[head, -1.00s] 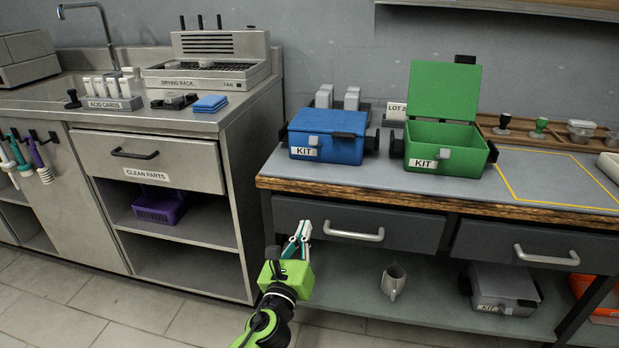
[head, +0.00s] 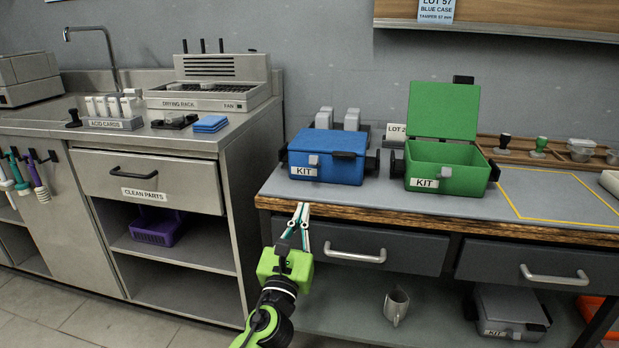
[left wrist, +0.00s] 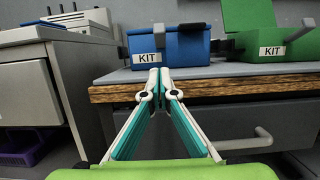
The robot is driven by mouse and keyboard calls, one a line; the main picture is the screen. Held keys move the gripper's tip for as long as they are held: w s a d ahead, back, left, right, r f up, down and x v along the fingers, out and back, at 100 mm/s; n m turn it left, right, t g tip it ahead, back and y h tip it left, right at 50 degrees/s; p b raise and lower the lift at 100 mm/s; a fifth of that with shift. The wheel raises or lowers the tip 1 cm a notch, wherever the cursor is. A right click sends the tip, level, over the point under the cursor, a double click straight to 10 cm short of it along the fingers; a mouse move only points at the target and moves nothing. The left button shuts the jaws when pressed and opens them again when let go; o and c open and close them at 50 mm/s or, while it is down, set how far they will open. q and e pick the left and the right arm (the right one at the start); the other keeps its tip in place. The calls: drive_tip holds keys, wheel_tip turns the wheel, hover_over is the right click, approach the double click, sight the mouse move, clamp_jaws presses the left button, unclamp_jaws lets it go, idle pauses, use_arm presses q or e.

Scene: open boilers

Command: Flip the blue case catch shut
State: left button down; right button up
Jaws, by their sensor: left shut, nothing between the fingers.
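The blue case (head: 330,160) stands on the workbench with its lid down, a KIT label on its front. Its small grey catch (head: 313,160) is at the front, by the label. The case also shows in the left wrist view (left wrist: 180,48), with the grey catch (left wrist: 158,29) on its front; I cannot tell whether the catch is fastened. My left gripper (head: 301,206) is shut and empty, in front of the bench edge, below and short of the case. Its fingertips (left wrist: 160,70) point up toward the case front in the left wrist view. My right gripper is not in view.
An open green case (head: 462,180) stands to the right of the blue one. The bench's wooden front edge (head: 400,222) and a drawer handle (head: 355,256) lie close to the left gripper.

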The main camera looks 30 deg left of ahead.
sight(315, 161)
use_arm(q)
drive_tip(key=x, duration=0.6)
drive_tip(key=r, duration=0.1)
drive_tip(key=w+r, duration=0.1)
drive_tip(key=r, duration=0.1)
drive_tip(key=shift+w+a+r+p, duration=0.1)
drive_tip(key=shift+w+a+p, duration=0.2)
drive_tip(key=shift+w+p, duration=0.05)
drive_tip(key=shift+w+r, duration=0.2)
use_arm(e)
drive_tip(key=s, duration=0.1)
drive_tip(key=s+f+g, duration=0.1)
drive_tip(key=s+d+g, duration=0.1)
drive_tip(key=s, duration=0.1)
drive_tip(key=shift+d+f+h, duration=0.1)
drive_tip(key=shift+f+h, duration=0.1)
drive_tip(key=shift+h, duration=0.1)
